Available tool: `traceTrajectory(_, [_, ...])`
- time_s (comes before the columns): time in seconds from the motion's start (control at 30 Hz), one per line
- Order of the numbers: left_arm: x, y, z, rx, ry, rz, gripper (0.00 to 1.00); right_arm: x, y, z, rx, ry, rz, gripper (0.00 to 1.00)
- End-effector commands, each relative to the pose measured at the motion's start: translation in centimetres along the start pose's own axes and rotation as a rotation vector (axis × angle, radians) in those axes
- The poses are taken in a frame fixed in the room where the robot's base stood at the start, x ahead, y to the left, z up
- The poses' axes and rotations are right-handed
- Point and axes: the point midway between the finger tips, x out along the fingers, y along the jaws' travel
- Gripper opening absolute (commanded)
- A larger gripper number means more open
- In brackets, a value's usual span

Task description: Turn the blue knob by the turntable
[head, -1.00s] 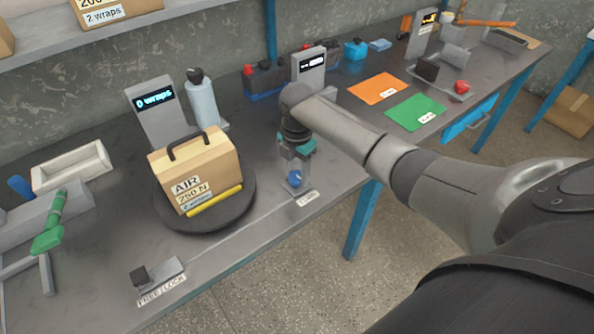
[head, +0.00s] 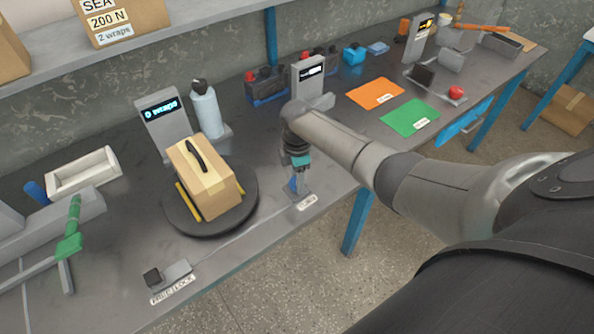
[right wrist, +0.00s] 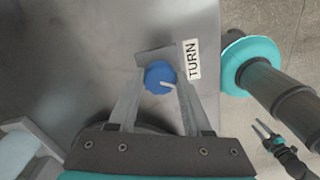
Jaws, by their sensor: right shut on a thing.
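The blue knob (right wrist: 160,76) sits on a small grey base beside a TURN label (right wrist: 192,59). In the right wrist view it lies between the fingers of my right gripper (right wrist: 158,84), which are shut on it; its pale pointer aims right and slightly down. In the head view my right gripper (head: 297,182) reaches down onto the knob, mostly hiding it. The dark round turntable (head: 213,229) is left of it, carrying a tan box (head: 207,185) with a black handle. A small dark gripper (right wrist: 266,131), seemingly my left, shows at the lower right of the wrist view; its jaw state is unclear.
A display (head: 163,121) reading 0 wraps and a pale bottle (head: 207,112) stand behind the turntable. A FREE/LOCK switch (head: 165,275) is at the front edge. A shelf hangs above left.

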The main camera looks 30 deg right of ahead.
Motion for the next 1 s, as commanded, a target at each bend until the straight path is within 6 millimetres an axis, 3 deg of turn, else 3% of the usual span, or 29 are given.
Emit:
traceTrajectory(0.4, [-3.1,-0.1,-0.3,0.0,0.0,0.0,0.45,-0.3,-0.1,-0.1,0.397,0.001,-0.001,0.0])
traceTrajectory(1.0, [-5.6,-0.1,-0.5,0.0,0.0,-0.001,0.45,-0.2,-0.1,-0.2,0.966,0.001,-0.001,0.0])
